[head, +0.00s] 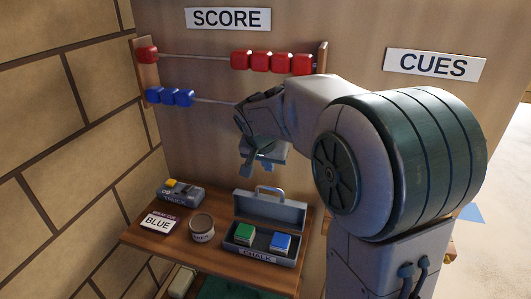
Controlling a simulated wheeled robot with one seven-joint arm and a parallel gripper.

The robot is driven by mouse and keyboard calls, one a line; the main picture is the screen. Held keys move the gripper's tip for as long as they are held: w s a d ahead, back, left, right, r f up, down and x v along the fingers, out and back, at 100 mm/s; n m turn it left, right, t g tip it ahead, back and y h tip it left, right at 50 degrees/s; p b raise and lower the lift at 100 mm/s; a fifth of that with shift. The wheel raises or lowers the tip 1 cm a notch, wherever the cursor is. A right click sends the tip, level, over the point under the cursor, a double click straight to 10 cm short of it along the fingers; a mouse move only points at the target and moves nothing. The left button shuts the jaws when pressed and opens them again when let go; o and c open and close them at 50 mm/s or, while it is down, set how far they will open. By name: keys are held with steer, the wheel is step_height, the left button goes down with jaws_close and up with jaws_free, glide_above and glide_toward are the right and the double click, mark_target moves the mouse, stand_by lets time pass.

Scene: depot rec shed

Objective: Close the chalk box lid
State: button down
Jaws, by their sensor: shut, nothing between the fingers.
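The grey chalk box (261,257) stands on the wooden shelf, with a "CHALK" label on its front. Its lid (268,208) is open, tilted up at the back, with a light handle on its top edge. A green chalk cube (239,234) and a blue chalk cube (280,242) sit inside. My gripper (252,171) is shut and empty. In the picture it appears above the lid, pointing down, apart from the box. Its exact distance from the lid cannot be told.
The shelf (150,240) also holds a small grey device (180,192), a "BLUE" card (159,222) and a round tin (202,228) left of the box. A score rack with red beads (272,62) and blue beads (170,96) is on the wall behind. A brick wall (60,130) bounds the left.

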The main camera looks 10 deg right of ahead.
mark_target(264, 195)
steer(key=s+f, duration=0.1)
steer(key=s+a+f+p, duration=0.1)
steer(key=shift+s+a, duration=0.3)
steer(key=shift+s, duration=0.1)
steer(key=shift+s+f+b, duration=0.1)
steer(key=shift+f+b, duration=0.15)
steer(key=shift+b, duration=0.55)
steer(key=shift+s+a+r+b, duration=0.15)
steer(key=shift+s+b, duration=0.05)
steer(key=shift+b, duration=0.15)
steer(key=shift+a+t+b, duration=0.1)
steer(key=shift+t+b, duration=0.2)
steer(key=shift+b, duration=0.05)
